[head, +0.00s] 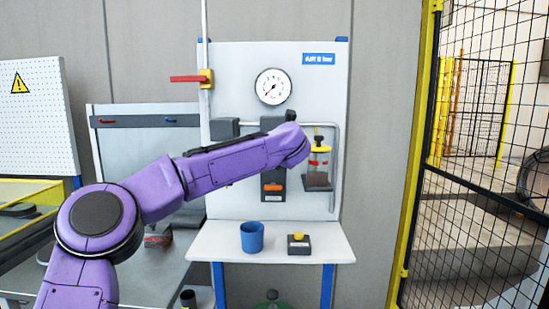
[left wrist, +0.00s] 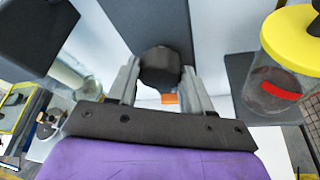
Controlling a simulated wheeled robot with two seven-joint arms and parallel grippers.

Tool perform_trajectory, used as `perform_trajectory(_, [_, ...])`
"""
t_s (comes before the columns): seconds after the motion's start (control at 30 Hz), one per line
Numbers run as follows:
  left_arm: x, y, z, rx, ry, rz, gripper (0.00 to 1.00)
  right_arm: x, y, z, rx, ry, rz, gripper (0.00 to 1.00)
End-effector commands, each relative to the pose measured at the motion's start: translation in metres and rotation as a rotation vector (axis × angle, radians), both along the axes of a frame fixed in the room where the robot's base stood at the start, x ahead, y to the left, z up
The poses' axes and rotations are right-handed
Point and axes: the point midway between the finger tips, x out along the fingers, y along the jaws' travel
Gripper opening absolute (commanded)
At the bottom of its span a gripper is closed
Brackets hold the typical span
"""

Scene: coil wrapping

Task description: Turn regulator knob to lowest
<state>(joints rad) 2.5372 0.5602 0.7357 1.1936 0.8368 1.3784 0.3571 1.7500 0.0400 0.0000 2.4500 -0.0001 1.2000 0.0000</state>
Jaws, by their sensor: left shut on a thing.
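The regulator knob (left wrist: 160,66) is a dark, round knob in the left wrist view, in front of a grey strip on the panel. My left gripper (left wrist: 160,75) has one finger on each side of it and is shut on it. In the head view my purple left arm covers the knob and the gripper. The round pressure gauge (head: 273,87) on the white panel (head: 235,60) is in clear sight above the arm. Its needle appears to point to the lower left; the numbers are too small to read. My right gripper is in neither view.
A yellow-topped clear bowl (head: 318,162) with a red band hangs close right of the gripper; it also shows in the left wrist view (left wrist: 275,90). A red-handled valve (head: 190,79) is at upper left. A blue cup (head: 252,237) and a yellow-button box (head: 299,243) stand on the shelf below.

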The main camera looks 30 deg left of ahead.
Motion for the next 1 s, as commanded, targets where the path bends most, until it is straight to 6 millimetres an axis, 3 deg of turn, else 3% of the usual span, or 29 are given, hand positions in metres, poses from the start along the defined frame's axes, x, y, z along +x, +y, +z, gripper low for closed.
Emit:
perform_trajectory(0.17, [0.000, 0.000, 0.001, 0.000, -0.001, 0.000, 0.19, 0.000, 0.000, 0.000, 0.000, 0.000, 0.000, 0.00])
perform_trajectory(0.2, [0.000, 0.000, 0.001, 0.000, -0.001, 0.000, 0.59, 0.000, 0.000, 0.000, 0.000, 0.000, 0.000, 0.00])
perform_trajectory(0.27, [0.000, 0.000, 0.001, 0.000, -0.002, 0.001, 0.75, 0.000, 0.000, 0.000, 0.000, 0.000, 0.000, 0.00])
perform_trajectory(0.63, [-0.006, -0.006, 0.003, 0.001, -0.003, -0.001, 0.75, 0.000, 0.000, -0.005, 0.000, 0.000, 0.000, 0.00])
perform_trajectory(1.0, [-0.063, -0.057, 0.029, 0.001, -0.004, -0.001, 0.75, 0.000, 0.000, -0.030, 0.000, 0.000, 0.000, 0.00])
